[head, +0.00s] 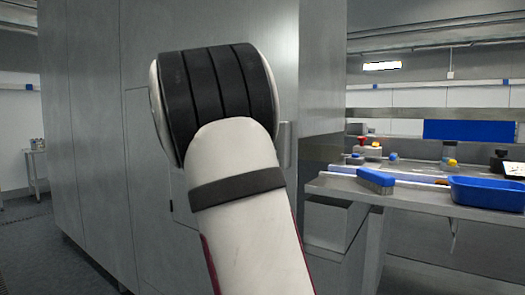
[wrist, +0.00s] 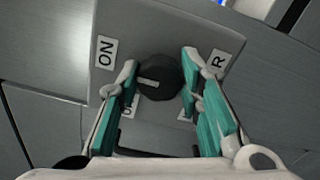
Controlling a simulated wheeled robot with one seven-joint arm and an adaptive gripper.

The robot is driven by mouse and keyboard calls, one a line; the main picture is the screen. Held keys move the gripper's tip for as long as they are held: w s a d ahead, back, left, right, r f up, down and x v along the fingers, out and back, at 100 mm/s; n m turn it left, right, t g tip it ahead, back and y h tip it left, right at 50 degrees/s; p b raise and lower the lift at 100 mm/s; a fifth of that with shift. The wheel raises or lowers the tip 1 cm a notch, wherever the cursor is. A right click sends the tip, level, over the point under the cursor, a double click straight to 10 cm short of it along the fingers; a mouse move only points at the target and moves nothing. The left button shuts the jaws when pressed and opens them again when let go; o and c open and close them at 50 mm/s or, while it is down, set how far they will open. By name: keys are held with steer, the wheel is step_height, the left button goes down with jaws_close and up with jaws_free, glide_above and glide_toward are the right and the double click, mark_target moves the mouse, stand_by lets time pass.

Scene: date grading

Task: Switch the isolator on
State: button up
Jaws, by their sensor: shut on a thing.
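The isolator is a grey box (wrist: 165,22) with a black round knob (wrist: 165,68) on its face, seen in the wrist view. A short pale mark lies on the knob, on its left part, running roughly left to right. Two more labels below are mostly hidden by the fingers. My gripper (wrist: 159,66) is shut on the knob, one teal-padded finger at each side. In the head view my arm hides the gripper and knob.
A tall grey metal cabinet (head: 80,130) fills the left and middle of the head view. To the right stands a steel bench (head: 335,184) with a blue brush (head: 376,178), a blue tray (head: 487,190) and several small items. Open floor shows at far left.

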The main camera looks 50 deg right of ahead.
stand_by(0.3)
steer(key=o, duration=1.2)
steer(key=shift+c, duration=0.2)
steer(key=s+a, duration=0.1)
steer(key=a, duration=1.1)
